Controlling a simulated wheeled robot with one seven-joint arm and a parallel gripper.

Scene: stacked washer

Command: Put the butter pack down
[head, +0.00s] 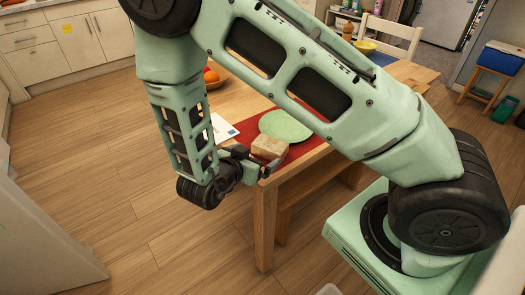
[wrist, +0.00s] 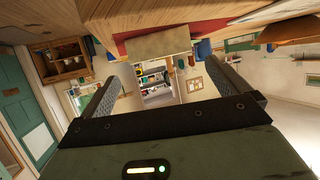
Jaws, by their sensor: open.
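The butter pack (head: 268,147) is a pale tan block at the table's near edge. It appears to rest on the red placemat (head: 308,146), beside a green plate (head: 286,126). My gripper (head: 258,164) is just off the table edge, close to the pack's near side. In the wrist view, which is upside down, the butter pack (wrist: 158,43) lies just beyond and between the tips of the two spread fingers of my gripper (wrist: 172,68). The fingers do not appear to press on it. The pack's underside is hidden.
The wooden table (head: 262,205) has a bowl of oranges (head: 213,76) and a white paper card (head: 223,129) on it. A white chair (head: 392,36) stands behind. My arm hides part of the tabletop. The floor (head: 150,230) to the left is clear.

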